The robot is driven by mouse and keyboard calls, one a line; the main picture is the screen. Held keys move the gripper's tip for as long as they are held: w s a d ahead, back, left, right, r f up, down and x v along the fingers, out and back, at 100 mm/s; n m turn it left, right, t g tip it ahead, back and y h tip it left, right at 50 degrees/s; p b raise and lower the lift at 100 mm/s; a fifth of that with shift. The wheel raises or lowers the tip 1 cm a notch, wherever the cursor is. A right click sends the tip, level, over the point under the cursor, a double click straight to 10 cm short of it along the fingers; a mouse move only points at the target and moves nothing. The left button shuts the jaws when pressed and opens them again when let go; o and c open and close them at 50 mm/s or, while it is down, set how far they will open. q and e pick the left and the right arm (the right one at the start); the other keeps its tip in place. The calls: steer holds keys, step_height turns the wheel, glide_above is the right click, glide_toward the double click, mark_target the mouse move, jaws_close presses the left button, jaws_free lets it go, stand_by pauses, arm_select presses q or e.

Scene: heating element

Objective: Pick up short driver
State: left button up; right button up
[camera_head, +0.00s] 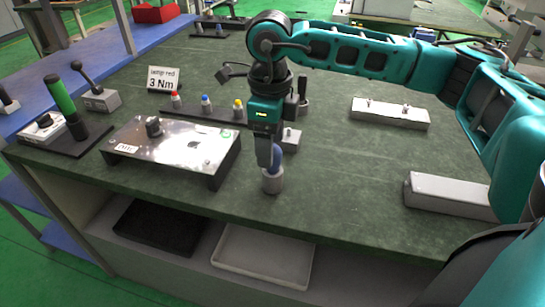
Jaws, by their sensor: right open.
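My left gripper is not in view.
A metal plate on dark supports (190,140) is left of the holder. A rack with red, blue and yellow tops (205,108) and a "3 Nm" sign (162,80) stand behind. A green-handled tool (60,95) stands at far left. Grey blocks (390,113) lie right; table between is clear.

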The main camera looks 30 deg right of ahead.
step_height(320, 180, down, 4)
steer(key=shift+d+f, duration=0.15)
steer(key=shift+f, duration=0.05)
steer(key=shift+c, duration=0.3)
steer(key=c, duration=1)
steer(key=shift+c, duration=0.5)
steer(key=shift+r, duration=0.15)
